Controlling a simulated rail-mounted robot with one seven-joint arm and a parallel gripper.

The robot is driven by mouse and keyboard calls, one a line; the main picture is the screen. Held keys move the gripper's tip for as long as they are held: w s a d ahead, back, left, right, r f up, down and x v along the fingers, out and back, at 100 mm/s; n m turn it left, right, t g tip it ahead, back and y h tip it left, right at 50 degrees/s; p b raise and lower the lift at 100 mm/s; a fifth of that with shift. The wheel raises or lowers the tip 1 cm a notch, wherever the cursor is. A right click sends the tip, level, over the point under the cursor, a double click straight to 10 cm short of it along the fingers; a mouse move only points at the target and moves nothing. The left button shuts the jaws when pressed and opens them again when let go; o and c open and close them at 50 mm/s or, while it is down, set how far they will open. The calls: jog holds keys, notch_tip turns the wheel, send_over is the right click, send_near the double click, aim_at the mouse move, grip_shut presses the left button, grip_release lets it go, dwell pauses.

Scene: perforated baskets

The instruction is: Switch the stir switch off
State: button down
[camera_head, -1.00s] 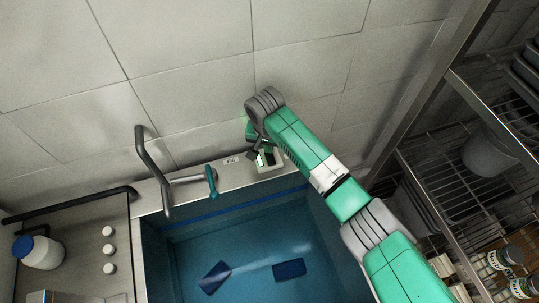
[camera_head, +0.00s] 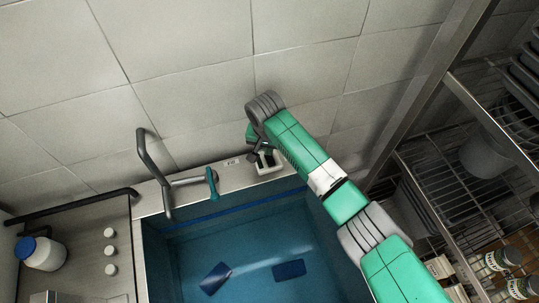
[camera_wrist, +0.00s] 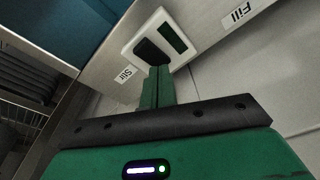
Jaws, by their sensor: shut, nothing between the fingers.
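The stir switch (camera_head: 268,163) is a white plate on the metal ledge behind the blue sink, close to the wall. In the wrist view its white frame (camera_wrist: 134,55) holds a black rocker (camera_wrist: 150,50) and a dark green window (camera_wrist: 173,38). A "Stir" label (camera_wrist: 125,75) is beside it. My gripper (camera_wrist: 159,70) is shut and empty, with its green fingertips at the rocker's near edge. I cannot tell whether they touch. In the head view my gripper (camera_head: 259,154) is over the switch and partly hides it.
A "Fill" label (camera_wrist: 238,14) is along the same ledge. A faucet with a teal handle (camera_head: 212,184) stands left of the switch. The sink (camera_head: 230,252) holds two dark blue pieces. A wire rack (camera_head: 440,180) with items stands at the right.

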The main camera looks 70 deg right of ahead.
aim_at(268, 157)
notch_tip(268, 157, up, 6)
jog(key=p, duration=0.5)
jog(key=shift+p, duration=0.3)
jog(key=shift+f, duration=0.1)
